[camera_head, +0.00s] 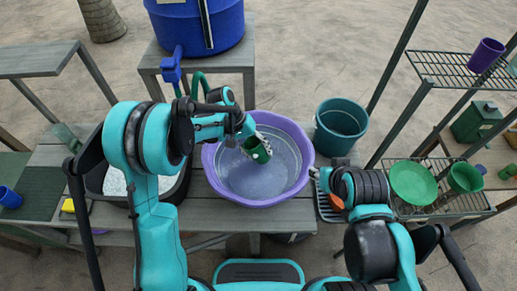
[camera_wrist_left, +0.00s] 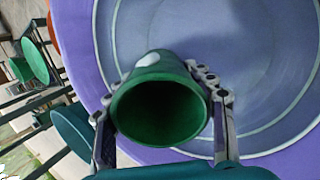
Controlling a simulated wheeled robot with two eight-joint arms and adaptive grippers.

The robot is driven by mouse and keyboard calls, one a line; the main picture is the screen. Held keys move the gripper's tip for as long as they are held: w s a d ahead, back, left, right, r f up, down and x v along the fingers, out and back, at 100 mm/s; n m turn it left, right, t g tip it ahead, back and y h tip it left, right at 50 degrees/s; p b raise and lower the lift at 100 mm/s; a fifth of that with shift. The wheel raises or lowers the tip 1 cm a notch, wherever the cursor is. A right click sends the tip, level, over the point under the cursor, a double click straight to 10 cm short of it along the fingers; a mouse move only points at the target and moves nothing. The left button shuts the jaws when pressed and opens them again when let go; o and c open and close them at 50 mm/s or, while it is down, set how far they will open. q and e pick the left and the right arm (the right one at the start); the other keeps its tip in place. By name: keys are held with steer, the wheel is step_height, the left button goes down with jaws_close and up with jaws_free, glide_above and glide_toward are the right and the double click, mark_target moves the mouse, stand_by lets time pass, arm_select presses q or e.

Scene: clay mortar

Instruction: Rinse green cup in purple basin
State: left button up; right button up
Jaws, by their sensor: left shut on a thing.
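The green cup (camera_head: 260,152) is held over the purple basin (camera_head: 300,138), which stands on the grey table and holds water. My left gripper (camera_head: 250,146) is shut on the cup. In the left wrist view the cup (camera_wrist_left: 160,110) sits between the two fingers (camera_wrist_left: 162,118) with its open mouth toward the camera, and the basin (camera_wrist_left: 85,35) lies beyond it. I cannot tell whether the cup touches the water. My right gripper (camera_head: 322,180) is at the basin's right side, beside a small rack; its fingers are mostly hidden by my arm.
A blue barrel (camera_head: 200,25) with a tap stands behind the basin. A teal bucket (camera_head: 340,125) is at the right. A black tub (camera_head: 115,180) is at the left.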

arm_select(q)
step_height(320, 180, down, 10)
steer(key=b, duration=0.5)
steer(key=shift+r, duration=0.25)
steer(key=shift+f+b, duration=0.15)
steer(key=shift+b, duration=0.2)
steer(key=shift+f+b, duration=0.45)
steer(key=shift+r, duration=0.15)
steer(key=shift+a, duration=0.15)
